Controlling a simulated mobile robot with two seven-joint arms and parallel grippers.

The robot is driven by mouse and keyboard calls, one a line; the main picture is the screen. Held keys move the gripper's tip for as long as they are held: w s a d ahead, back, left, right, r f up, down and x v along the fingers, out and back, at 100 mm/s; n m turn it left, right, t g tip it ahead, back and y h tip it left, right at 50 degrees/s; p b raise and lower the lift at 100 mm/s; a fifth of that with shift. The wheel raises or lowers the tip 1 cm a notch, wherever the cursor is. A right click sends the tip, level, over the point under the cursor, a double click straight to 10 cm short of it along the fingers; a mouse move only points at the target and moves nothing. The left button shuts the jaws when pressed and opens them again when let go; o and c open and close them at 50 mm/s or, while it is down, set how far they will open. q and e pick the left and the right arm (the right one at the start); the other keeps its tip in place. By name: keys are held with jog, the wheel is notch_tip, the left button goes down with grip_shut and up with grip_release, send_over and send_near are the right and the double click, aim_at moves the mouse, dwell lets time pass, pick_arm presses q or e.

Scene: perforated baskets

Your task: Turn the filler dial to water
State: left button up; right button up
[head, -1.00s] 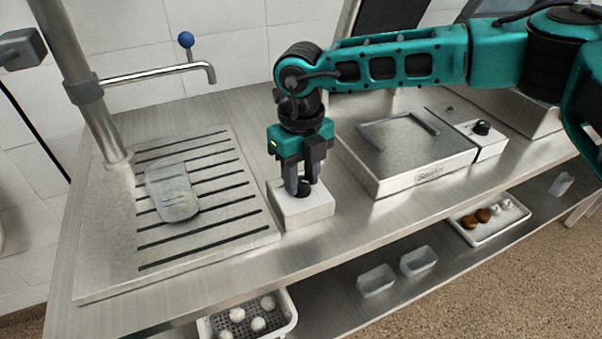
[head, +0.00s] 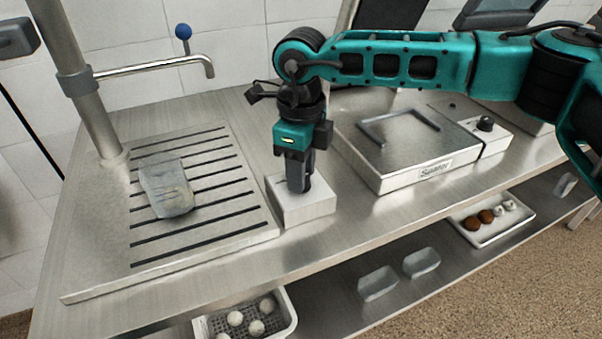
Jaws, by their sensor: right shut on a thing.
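The filler dial sits on top of a small white box (head: 307,209) on the steel counter, at the right edge of the slotted drain board. My right gripper (head: 298,187) points straight down over this box and is shut on the dial. The fingers hide the dial, so its pointer and any markings cannot be read. A faucet spout (head: 160,66) with a blue-knobbed lever (head: 183,32) stands above the drain board at the back left. My left gripper is not in view.
A grey cloth-like item (head: 166,187) lies on the drain board (head: 215,235). A steel appliance (head: 400,150) with a black knob (head: 485,123) stands to the right. On the lower shelf are a perforated basket (head: 284,310), clear containers (head: 378,284) and a white tray (head: 500,228).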

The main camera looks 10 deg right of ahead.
jog(key=n+b, duration=0.1)
jog(key=n, duration=0.1)
jog(key=shift+f+n, duration=0.1)
jog(key=shift+n, duration=0.3)
jog(key=n+b, duration=0.1)
jog(key=n, duration=0.1)
jog(key=shift+n, duration=0.4)
jog(key=n+b, duration=0.1)
jog(key=n, duration=0.4)
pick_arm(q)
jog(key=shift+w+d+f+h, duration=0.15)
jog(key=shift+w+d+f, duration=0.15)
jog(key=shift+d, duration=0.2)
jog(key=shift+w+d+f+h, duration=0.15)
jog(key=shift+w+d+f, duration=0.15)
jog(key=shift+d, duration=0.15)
pick_arm(e)
jog(key=shift+n, duration=0.3)
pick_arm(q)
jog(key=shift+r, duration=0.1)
pick_arm(e)
jog(key=o, duration=1)
jog(key=shift+o, duration=0.2)
